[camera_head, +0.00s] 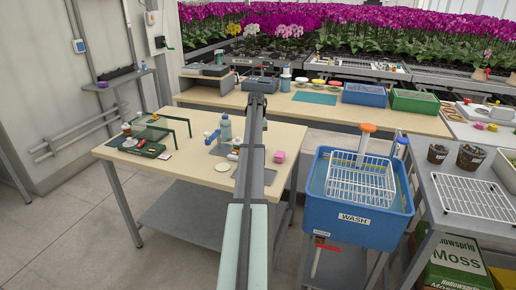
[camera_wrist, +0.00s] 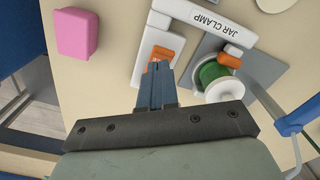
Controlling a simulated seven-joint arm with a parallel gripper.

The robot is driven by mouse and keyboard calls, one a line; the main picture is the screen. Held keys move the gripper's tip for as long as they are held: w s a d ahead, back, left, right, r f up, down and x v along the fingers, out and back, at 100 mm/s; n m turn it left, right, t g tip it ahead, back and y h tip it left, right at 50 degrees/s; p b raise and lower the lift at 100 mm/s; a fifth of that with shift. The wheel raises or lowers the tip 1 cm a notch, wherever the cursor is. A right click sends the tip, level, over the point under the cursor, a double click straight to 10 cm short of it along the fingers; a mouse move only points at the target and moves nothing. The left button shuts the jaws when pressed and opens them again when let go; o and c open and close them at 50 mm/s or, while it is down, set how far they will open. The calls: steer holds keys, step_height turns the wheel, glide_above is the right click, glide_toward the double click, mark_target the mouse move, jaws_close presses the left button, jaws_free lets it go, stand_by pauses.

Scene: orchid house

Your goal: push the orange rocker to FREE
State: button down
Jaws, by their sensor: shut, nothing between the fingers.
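The jar clamp (camera_wrist: 214,30) is a white frame with a "JAR CLAMP" label, on the beige table in the wrist view. An orange rocker (camera_wrist: 163,53) sits on its white plate; no FREE marking is readable. A second orange piece (camera_wrist: 228,58) lies against a round holder with a green ring (camera_wrist: 212,74). My gripper (camera_wrist: 160,68) is shut and empty, its blue fingertips right at the near edge of the orange rocker and partly covering it. I cannot tell whether they touch. In the head view my arm hides most of the clamp and the gripper.
A pink block (camera_wrist: 77,33) lies left of the clamp. A blue-handled tool (camera_wrist: 292,124) is close on the right. In the head view a bottle (camera_head: 225,128) stands left of my arm, and a blue WASH tub (camera_head: 345,222) stands right of the table.

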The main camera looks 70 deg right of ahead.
steer(key=shift+f, duration=1.2)
stand_by(1.4)
steer(key=shift+r, duration=3.5)
